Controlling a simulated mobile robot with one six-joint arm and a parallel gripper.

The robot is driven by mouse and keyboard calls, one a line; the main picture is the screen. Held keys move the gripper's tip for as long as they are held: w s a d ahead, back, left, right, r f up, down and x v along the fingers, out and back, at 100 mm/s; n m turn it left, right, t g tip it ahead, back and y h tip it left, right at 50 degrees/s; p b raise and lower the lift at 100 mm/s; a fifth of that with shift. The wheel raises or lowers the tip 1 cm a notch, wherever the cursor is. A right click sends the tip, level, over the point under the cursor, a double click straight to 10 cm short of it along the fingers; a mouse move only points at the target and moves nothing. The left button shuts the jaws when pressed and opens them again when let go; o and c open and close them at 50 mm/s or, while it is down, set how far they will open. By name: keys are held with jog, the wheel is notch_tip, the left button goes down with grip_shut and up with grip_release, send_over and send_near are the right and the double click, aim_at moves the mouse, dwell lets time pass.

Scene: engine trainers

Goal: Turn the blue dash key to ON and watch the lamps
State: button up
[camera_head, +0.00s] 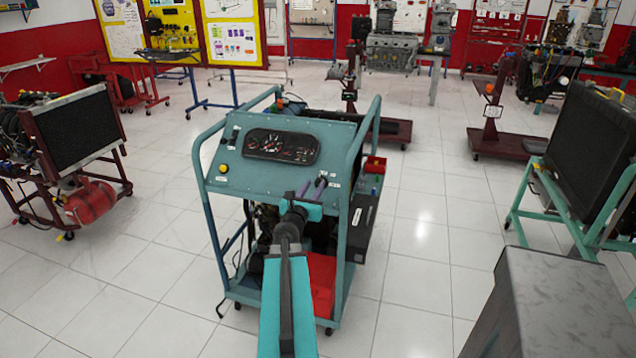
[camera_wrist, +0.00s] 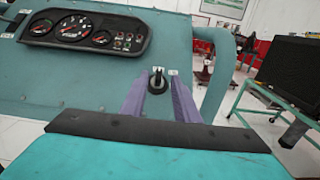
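The dash key (camera_wrist: 157,78) shows in the wrist view as a small dark knob on the teal dash panel (camera_wrist: 85,85); it looks black rather than blue. My gripper (camera_wrist: 158,84) is open, its two purple fingers on either side of the key with a visible gap. I cannot tell their depth relative to it. In the head view my gripper (camera_head: 312,187) is at the panel's right side, and the key cannot be made out there. The instrument cluster (camera_head: 281,147) holds several dials. A block of small lamps (camera_wrist: 122,41) sits at its right end in the wrist view; none looks clearly lit.
The teal trainer's tubular frame (camera_head: 361,150) rises right of the panel, with a red box (camera_head: 375,164) beside it. A yellow button (camera_head: 223,168) is on the panel's left. A radiator stand (camera_head: 590,135) stands at right. White floor is clear at front left.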

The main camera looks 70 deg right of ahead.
aim_at(320, 177)
jog(key=shift+w+d+p, duration=0.2)
jog(key=shift+d+p, duration=0.5)
jog(key=shift+d, duration=3.05)
